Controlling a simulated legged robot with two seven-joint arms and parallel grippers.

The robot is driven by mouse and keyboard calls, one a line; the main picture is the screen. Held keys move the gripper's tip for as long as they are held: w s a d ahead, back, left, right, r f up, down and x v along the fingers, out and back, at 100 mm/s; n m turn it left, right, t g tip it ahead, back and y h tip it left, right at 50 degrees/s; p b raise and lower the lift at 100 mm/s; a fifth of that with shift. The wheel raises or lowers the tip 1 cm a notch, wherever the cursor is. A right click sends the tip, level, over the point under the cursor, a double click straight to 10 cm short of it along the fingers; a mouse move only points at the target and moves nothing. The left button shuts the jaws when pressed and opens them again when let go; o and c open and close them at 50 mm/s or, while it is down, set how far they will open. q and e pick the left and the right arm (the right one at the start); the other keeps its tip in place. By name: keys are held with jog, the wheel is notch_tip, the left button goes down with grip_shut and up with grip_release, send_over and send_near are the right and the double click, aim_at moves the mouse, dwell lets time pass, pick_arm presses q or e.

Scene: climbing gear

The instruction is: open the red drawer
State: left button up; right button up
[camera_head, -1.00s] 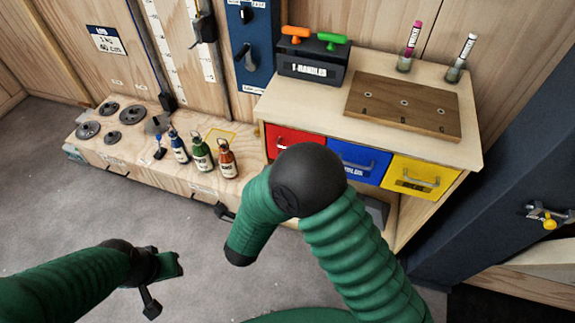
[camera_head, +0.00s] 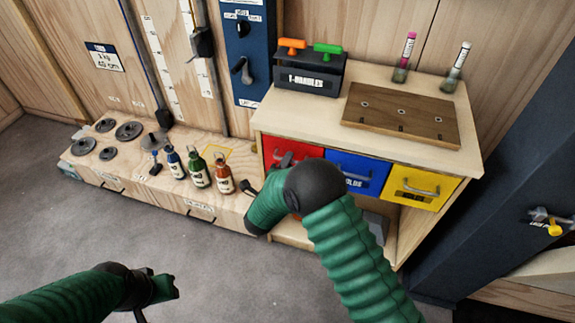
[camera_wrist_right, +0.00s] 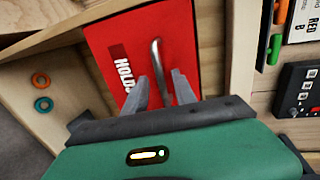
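The red drawer (camera_head: 283,150) is the left one of three drawers in the wooden cabinet, and it looks shut. In the right wrist view the red drawer front (camera_wrist_right: 118,50) has a "HOLD" label and a metal bar handle (camera_wrist_right: 157,62). My right gripper (camera_wrist_right: 160,90) is open in front of this handle, its fingers apart on either side of the handle's lower end. I cannot tell whether they touch it. In the head view my right arm (camera_head: 330,210) hides part of the drawer. My left gripper (camera_head: 165,288) is low at the left, away from the cabinet; its fingers are unclear.
The blue drawer (camera_head: 357,172) and yellow drawer (camera_head: 420,186) are to the right. A T-handles box (camera_head: 309,77) and a wooden board (camera_head: 401,114) lie on the cabinet top (camera_head: 350,70). Bottles (camera_head: 198,170) and weight plates (camera_head: 130,131) stand on the low bench at left.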

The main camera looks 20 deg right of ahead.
jog(key=shift+w+d, duration=0.1)
jog(key=shift+d, duration=0.1)
jog(key=shift+a, duration=0.1)
grip_shut()
jog(key=shift+f, duration=0.1)
dwell(1.1)
